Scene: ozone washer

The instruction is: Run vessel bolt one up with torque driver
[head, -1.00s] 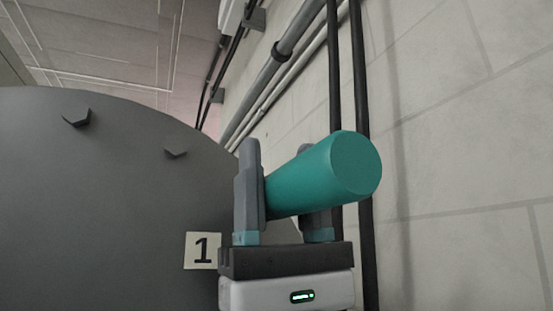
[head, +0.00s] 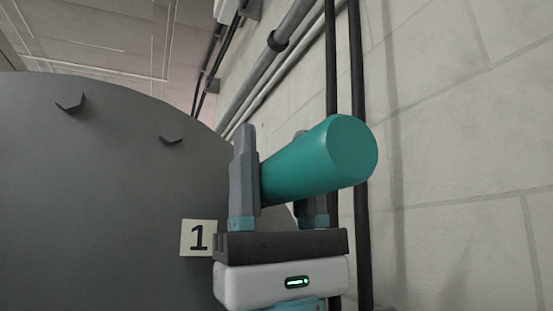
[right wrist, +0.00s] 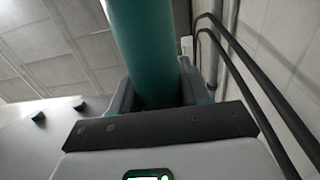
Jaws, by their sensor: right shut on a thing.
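My right gripper (head: 278,180) is shut on the teal torque driver (head: 325,158), whose thick round end faces the head camera. The driver also fills the upper middle of the right wrist view (right wrist: 145,50). Its far end is hidden behind the gripper and the driver's own body. The grey round vessel (head: 90,200) stands at the left, with dark bolt heads (head: 71,102) and (head: 171,140) near its rim. A white label "1" (head: 198,238) is beside the gripper; any bolt by it is hidden. My left gripper is not in view.
Two dark vertical pipes (head: 360,240) run close behind the gripper along the pale block wall (head: 450,150). Lighter pipes (head: 270,65) slant up the wall. Open space lies above the vessel, below the panelled ceiling (head: 110,40).

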